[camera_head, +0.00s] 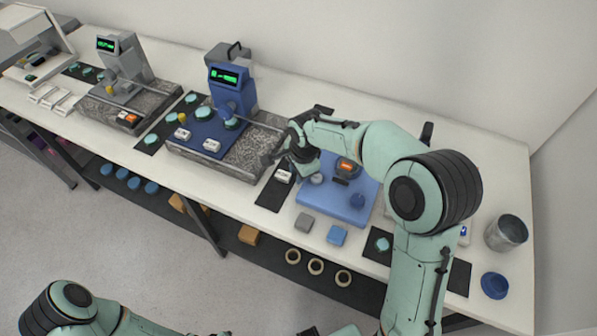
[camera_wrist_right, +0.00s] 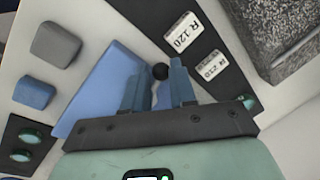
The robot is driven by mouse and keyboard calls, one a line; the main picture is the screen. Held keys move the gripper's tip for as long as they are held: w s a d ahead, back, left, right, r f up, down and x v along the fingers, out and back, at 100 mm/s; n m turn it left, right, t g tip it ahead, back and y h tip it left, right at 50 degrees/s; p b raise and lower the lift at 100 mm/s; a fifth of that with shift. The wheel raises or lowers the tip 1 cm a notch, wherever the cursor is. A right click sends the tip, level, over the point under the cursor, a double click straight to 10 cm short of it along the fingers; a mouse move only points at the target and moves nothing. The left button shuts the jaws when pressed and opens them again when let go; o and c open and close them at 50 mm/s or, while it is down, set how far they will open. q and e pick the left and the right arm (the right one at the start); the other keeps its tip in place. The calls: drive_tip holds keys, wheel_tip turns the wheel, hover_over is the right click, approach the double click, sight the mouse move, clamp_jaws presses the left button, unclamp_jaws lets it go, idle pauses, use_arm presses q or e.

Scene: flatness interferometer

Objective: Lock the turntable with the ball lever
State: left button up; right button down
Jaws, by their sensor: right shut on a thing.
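My right gripper (camera_head: 288,160) reaches down over the left edge of the blue instrument base (camera_head: 335,205). In the right wrist view its two fingers (camera_wrist_right: 160,85) are shut on a black ball (camera_wrist_right: 160,72), seen between the fingertips. The ball fits the end of the ball lever; the lever's rod is hidden. The blue base also shows in the wrist view (camera_wrist_right: 105,90), left of the fingers. I cannot make out the turntable clearly. My left gripper is not visible.
Labelled white blocks (camera_wrist_right: 182,33) lie on a dark mat (camera_head: 270,195) beside the base. A granite slab instrument (camera_head: 255,150) stands to the left. Grey (camera_head: 305,222) and blue (camera_head: 337,235) blocks lie at the front. A metal bucket (camera_head: 506,233) stands at the right.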

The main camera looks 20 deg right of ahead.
drive_tip(key=shift+w+d+r, duration=0.1)
drive_tip(key=shift+w+r, duration=0.1)
drive_tip(key=c, duration=1.1)
unclamp_jaws()
drive_tip(key=shift+o, duration=0.7)
drive_tip(key=shift+f, duration=0.1)
drive_tip(key=shift+s, duration=0.1)
wheel_tip(320, 180, up, 13)
drive_tip(key=s, duration=0.2)
drive_tip(key=shift+s+d+p, duration=0.15)
drive_tip(key=shift+s+p, duration=0.1)
drive_tip(key=shift+p, duration=0.15)
